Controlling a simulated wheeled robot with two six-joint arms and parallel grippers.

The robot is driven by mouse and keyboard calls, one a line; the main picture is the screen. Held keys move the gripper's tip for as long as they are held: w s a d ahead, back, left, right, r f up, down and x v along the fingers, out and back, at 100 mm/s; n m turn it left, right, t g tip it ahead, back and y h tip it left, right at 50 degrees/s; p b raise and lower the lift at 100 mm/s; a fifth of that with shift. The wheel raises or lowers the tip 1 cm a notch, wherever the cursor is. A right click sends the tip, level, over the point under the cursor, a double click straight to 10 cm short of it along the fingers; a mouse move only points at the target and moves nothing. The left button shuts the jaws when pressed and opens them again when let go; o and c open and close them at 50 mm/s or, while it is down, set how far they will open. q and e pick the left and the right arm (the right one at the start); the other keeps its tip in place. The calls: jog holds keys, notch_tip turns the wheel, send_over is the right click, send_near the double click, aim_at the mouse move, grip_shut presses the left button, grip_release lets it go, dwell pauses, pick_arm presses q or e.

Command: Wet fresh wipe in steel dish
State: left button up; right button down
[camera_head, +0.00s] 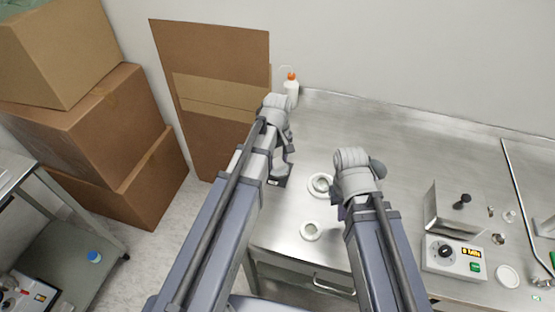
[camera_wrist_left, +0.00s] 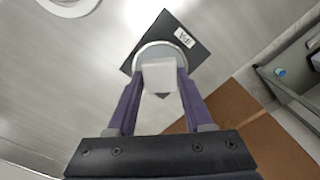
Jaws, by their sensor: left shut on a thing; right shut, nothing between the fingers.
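In the left wrist view, my left gripper (camera_wrist_left: 160,78) is shut on a small white wipe (camera_wrist_left: 159,74). The wipe is over a round steel dish (camera_wrist_left: 178,48), whose pale rim shows around it. I cannot tell whether the wipe touches the dish. The dish is on a dark square pad (camera_wrist_left: 195,46) with a white label that seems to read IPA. In the head view, the pad (camera_head: 276,181) is at the bench's left edge, partly hidden by my left arm. My right gripper (camera_head: 355,178) is over the bench, shut and empty; its fingertips are mostly hidden.
Two round pale dishes (camera_head: 311,231) and (camera_head: 319,186) stand between my arms. A white bottle with an orange cap (camera_head: 291,90) is at the back. A control box (camera_head: 455,258) and small parts lie right. Cardboard boxes (camera_head: 95,140) are left.

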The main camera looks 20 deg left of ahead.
pick_arm(q)
jog(key=shift+f+b, duration=0.5)
pick_arm(e)
jog(key=shift+f, duration=0.5)
dwell(0.8)
